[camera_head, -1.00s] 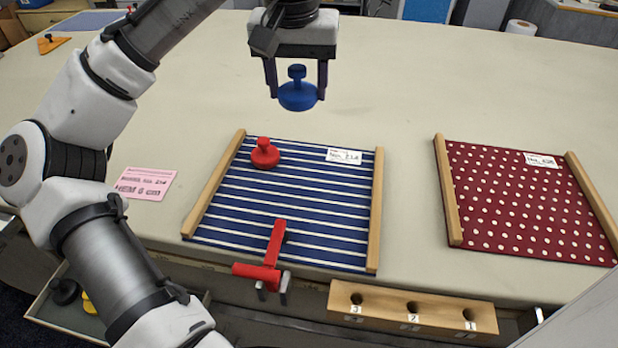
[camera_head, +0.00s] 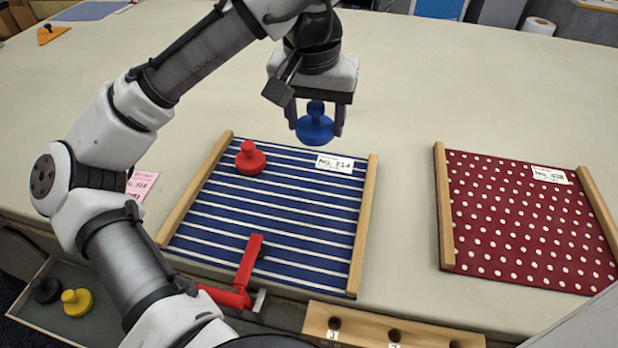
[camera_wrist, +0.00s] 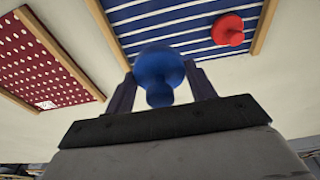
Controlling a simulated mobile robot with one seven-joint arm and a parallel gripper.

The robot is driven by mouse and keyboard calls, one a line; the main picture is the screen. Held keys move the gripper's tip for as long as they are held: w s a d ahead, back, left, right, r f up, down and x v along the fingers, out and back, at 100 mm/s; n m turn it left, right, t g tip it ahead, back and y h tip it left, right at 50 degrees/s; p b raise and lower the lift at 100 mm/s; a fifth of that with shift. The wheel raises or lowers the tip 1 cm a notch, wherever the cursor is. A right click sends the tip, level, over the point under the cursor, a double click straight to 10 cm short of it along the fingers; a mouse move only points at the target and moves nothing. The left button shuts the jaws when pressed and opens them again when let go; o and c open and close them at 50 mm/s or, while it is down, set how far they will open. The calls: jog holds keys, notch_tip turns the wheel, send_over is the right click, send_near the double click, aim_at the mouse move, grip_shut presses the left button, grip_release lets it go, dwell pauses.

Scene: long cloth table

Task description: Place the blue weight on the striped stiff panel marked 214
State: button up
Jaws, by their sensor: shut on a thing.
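My gripper (camera_head: 315,122) is shut on the blue weight (camera_head: 315,127), a round disc with a knob on top. It holds the weight in the air near the far edge of the striped panel. The blue weight (camera_wrist: 158,70) also shows between the fingers in the wrist view. The striped panel (camera_head: 270,215) is navy with white lines, lies flat on the table and has wooden bars on its left and right sides. Its white label (camera_head: 335,164) appears to read 214. A red weight (camera_head: 250,158) stands on its far left corner. A red clamp (camera_head: 246,270) sits at its near edge.
A maroon dotted panel (camera_head: 520,215) with wooden bars lies to the right. A wooden block with numbered holes (camera_head: 365,325) is at the table's near edge. A tray at lower left holds a yellow weight (camera_head: 77,302) and a black weight (camera_head: 45,290).

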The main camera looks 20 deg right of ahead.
aim_at(315, 187)
notch_tip(315, 187, down, 13)
jog(key=shift+f, duration=0.1)
dwell(0.3)
jog(key=shift+f, duration=0.1)
jog(key=o, duration=1.3)
jog(key=r, duration=0.4)
jog(key=s+r, duration=0.1)
jog(key=r, duration=0.3)
jog(key=a+r, duration=0.1)
jog(key=r, duration=0.3)
jog(key=shift+s, duration=0.25)
